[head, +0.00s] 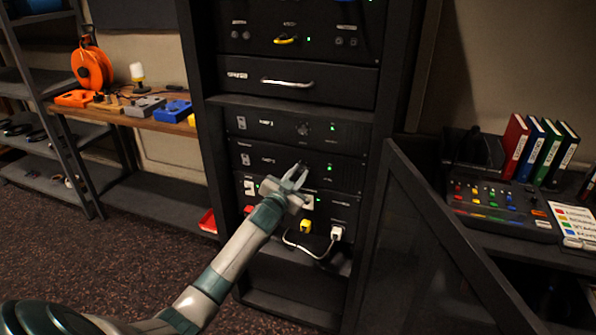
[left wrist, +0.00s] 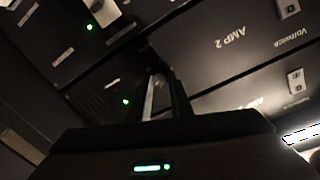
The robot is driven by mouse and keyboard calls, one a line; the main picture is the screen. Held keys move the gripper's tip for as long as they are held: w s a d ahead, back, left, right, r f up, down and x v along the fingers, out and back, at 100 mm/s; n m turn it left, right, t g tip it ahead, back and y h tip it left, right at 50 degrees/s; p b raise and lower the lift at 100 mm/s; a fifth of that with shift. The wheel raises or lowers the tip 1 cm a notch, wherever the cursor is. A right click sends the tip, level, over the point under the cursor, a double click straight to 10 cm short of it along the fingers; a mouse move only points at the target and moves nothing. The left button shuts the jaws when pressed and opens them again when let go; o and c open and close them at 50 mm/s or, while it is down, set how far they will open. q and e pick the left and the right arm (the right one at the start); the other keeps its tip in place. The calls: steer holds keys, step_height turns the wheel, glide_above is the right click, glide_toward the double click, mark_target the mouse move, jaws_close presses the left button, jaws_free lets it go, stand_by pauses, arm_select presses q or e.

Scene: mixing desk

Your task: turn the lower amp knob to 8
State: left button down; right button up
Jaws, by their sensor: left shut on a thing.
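The lower amp (head: 262,160) is a black rack panel with a green light at its right. In the left wrist view, the panel marked AMP 2 (left wrist: 231,37) appears tilted and upside down. My left gripper (head: 300,168) reaches up from below to the middle of the lower amp. Its fingers (left wrist: 162,92) are shut on the lower amp knob, which they hide almost wholly, so its pointer and scale cannot be read. The upper amp (head: 265,126) has its own round knob (head: 303,129), free of the gripper. My right gripper is not in view.
A drawer with a silver handle (head: 287,83) is above the amps. Below are a panel with switches, a yellow plug (head: 305,226) and a white plug with a cable (head: 337,233). An open dark rack door (head: 425,240) stands at the right, before a desk with a mixer (head: 500,208).

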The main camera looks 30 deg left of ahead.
arm_select(q)
steer(key=m+p, duration=0.1)
steer(key=m, duration=0.1)
steer(key=shift+r+m, duration=0.1)
steer(key=shift+m, duration=1.5)
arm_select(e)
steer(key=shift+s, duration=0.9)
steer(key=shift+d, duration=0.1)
arm_select(q)
steer(key=c, duration=1.6)
jaws_free()
steer(key=shift+d, duration=0.1)
steer(key=shift+s, duration=0.1)
